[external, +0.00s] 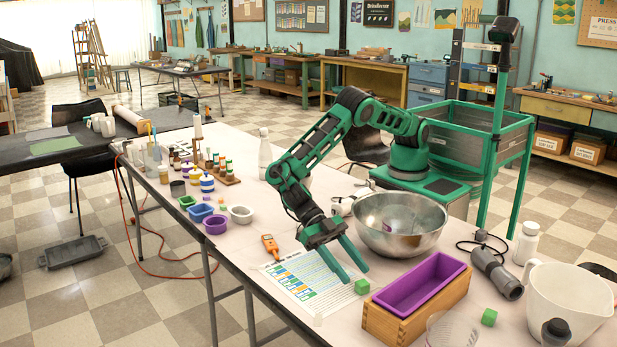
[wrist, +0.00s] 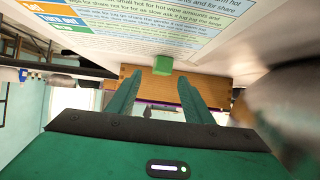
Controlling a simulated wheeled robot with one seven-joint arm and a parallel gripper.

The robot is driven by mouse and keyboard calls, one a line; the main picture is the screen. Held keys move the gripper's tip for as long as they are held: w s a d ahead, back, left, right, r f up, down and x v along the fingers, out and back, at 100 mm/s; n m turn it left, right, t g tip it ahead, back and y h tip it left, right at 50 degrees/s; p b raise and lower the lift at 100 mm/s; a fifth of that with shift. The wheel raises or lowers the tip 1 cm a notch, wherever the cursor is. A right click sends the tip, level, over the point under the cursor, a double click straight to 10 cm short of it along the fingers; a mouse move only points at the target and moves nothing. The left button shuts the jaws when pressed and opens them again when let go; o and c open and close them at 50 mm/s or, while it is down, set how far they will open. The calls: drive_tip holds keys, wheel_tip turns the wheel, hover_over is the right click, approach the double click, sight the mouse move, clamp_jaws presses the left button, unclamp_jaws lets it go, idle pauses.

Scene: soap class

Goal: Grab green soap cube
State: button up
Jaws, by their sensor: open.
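A small green soap cube (external: 362,286) sits on the table at the edge of the printed sheet, left of the wooden soap mold. My gripper (external: 354,275) is open and low over the sheet, with its fingertips just behind and left of this cube. In the wrist view the cube (wrist: 162,65) lies ahead of the gap between the open fingers (wrist: 160,82), with nothing held. A second green cube (external: 489,317) sits on the table right of the mold. The exact gap between fingertips and the nearer cube is hard to tell.
A wooden mold with a purple liner (external: 420,285) stands close right of the nearer cube; its wooden side (wrist: 150,88) shows in the wrist view. A steel bowl (external: 400,222) is behind. The printed sheet (external: 305,280) lies flat beneath, with an orange thermometer (external: 270,245) nearby.

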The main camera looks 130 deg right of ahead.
sight(361, 282)
drive_tip(key=shift+x, duration=2.6)
drive_tip(key=shift+s+f, duration=0.1)
drive_tip(key=c, duration=1.1)
